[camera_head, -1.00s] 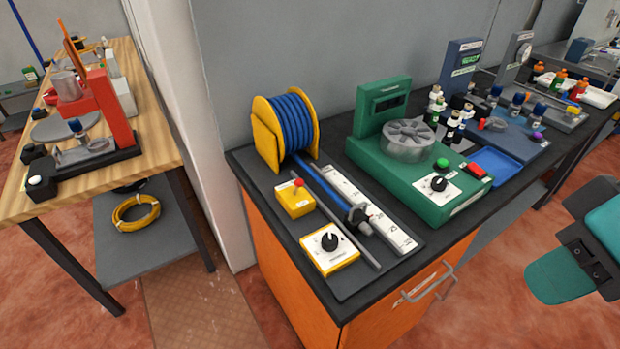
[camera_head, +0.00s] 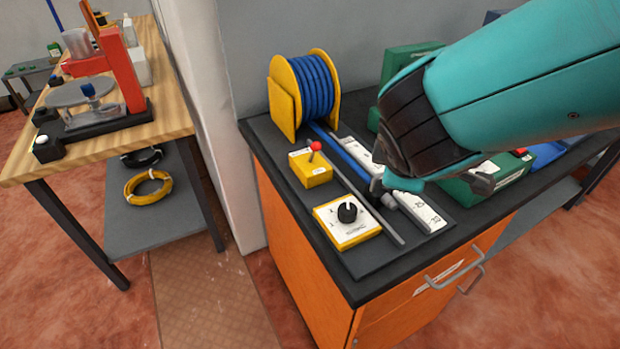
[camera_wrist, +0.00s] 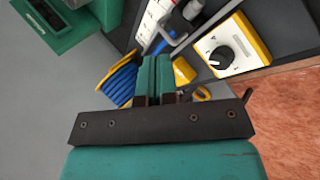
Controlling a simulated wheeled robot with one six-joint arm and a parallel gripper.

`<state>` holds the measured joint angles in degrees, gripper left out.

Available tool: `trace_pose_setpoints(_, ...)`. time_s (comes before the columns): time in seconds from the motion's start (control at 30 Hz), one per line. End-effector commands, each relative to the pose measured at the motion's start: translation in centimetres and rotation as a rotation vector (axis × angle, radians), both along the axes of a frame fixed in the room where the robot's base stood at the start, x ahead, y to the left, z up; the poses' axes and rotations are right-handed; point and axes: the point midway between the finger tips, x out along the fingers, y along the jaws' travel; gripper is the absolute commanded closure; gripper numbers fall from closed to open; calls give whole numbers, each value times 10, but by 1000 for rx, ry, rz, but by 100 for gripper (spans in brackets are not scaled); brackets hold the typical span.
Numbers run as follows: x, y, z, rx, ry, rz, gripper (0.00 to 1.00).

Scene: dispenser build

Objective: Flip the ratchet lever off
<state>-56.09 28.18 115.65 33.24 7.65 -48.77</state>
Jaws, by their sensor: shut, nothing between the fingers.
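A short lever with a red ball knob (camera_head: 315,146) stands on a small yellow box (camera_head: 312,172) at the left of the dark plate in the head view. I take it to be the ratchet lever. In the wrist view my gripper (camera_wrist: 154,62) is shut and empty, with its teal fingers together. The small yellow box shows partly behind the fingers there (camera_wrist: 184,71); the red knob is hidden. In the head view my arm hangs over the plate from the right, to the right of the lever and apart from it in the picture.
A yellow reel of blue tubing (camera_head: 305,92) stands behind the lever. A yellow dial box (camera_head: 346,222) is in front of it. A white scale strip (camera_head: 420,212) and a thin rod lie to its right. A green machine (camera_head: 503,190) is partly behind my arm.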

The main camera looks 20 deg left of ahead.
Motion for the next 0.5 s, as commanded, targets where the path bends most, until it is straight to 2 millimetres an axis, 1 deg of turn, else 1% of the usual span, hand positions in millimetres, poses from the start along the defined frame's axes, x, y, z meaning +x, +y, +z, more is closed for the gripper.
trace_pose_setpoints(0.03, -3, 36, -36, -107, -102, 118, 100)
trace_pose_setpoints(0.07, -4, 53, -45, -171, -172, 183, 100)
trace_pose_setpoints(0.1, -8, 75, -55, -255, -263, 262, 100)
trace_pose_setpoints(0.17, -19, 104, -67, -370, -389, 368, 100)
trace_pose_setpoints(0.2, -28, 121, -74, -438, -465, 428, 100)
trace_pose_setpoints(0.3, -51, 152, -84, -575, -616, 534, 100)
trace_pose_setpoints(0.33, -56, 158, -85, -603, -650, 556, 100)
trace_pose_setpoints(0.4, -66, 169, -87, -655, -707, 590, 100)
trace_pose_setpoints(0.5, -73, 174, -87, -688, -744, 610, 100)
